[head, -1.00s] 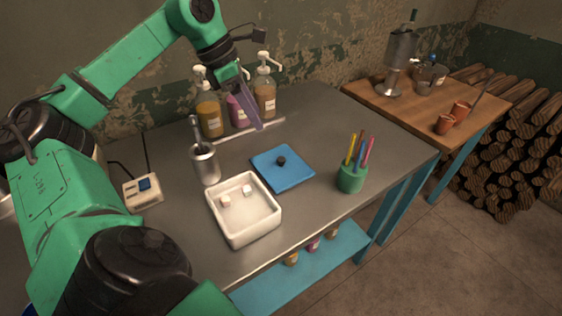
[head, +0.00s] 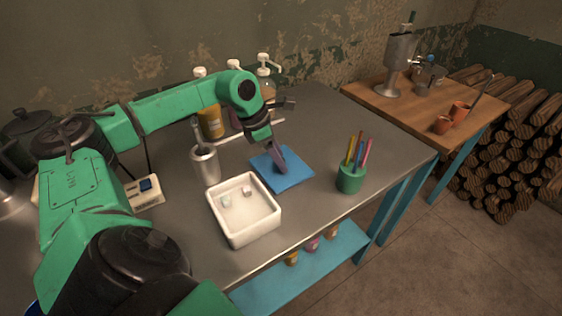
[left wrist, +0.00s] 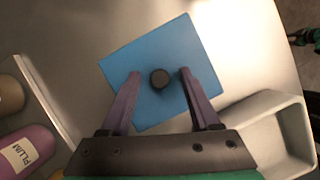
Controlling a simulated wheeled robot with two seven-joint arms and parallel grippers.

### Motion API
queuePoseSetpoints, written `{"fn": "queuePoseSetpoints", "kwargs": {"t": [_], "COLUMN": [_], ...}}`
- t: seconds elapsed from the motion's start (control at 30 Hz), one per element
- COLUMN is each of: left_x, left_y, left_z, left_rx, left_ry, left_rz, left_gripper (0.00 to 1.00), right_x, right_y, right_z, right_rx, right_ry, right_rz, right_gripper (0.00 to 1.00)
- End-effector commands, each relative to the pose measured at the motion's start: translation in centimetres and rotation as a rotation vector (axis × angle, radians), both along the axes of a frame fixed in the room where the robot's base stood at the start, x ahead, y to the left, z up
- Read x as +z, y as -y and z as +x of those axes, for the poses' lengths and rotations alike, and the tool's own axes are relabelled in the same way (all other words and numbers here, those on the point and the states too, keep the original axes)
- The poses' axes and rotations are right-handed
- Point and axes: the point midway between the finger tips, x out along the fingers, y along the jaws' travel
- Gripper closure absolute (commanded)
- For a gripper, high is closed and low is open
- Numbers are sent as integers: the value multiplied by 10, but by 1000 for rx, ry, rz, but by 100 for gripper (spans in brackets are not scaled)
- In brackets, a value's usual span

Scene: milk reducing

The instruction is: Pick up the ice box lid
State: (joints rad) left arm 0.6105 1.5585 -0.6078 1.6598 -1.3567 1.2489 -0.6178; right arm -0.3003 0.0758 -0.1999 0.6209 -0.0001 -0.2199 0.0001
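The ice box lid is a flat blue square (head: 296,173) lying on the metal table, to the upper right of the white ice box (head: 246,236). Its round black knob shows in the left wrist view (left wrist: 160,78). My left gripper (head: 282,169) is over the lid and hides the knob in the head view. In the left wrist view its two purple fingers (left wrist: 157,78) are apart, one on each side of the knob, with gaps on both sides. The ice box is open, with a few ice cubes inside. My right gripper is not in view.
A metal cup with a tool (head: 205,163) stands left of the lid. Pump bottles (head: 211,121) stand behind it, and a green pen holder (head: 351,178) to the right. A wooden side table (head: 420,114) is at the back right.

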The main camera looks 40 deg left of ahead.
Motion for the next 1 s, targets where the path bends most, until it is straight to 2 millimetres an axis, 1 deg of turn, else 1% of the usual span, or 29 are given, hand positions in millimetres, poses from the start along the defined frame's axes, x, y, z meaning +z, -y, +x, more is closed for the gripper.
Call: {"fn": "queuePoseSetpoints", "kwargs": {"t": [0.03, 0.07, 0.1, 0.13, 0.17, 0.47, 0.57, 0.67, 0.73, 0.83, 1.0], "left_x": [0, 0, 0, 0, 0, 1, 6, 18, 33, 66, 138], "left_y": [0, 0, 0, 0, 0, 0, 0, 0, 0, 0, 1], "left_z": [0, 0, 0, 0, 0, 0, 0, 1, 1, 1, 2], "left_rx": [0, 0, 0, 0, 0, 0, -1, -1, 0, -1, -2], "left_ry": [0, 0, 0, 0, 0, 1, 2, 3, 5, 10, 11], "left_rz": [0, 0, 0, 0, 0, 0, 0, -1, 0, -4, -5], "left_gripper": [53, 64, 79, 91, 100, 100, 100, 100, 100, 100, 100], "right_x": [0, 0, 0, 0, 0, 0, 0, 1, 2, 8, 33], "right_y": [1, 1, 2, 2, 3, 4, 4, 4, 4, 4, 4], "right_z": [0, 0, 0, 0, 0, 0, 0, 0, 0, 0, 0], "right_rx": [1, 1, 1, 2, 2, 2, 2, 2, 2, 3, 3], "right_ry": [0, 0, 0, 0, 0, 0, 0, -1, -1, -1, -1], "right_rz": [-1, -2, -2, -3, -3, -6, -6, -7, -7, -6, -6], "right_gripper": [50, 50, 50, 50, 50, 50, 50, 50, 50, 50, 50]}}
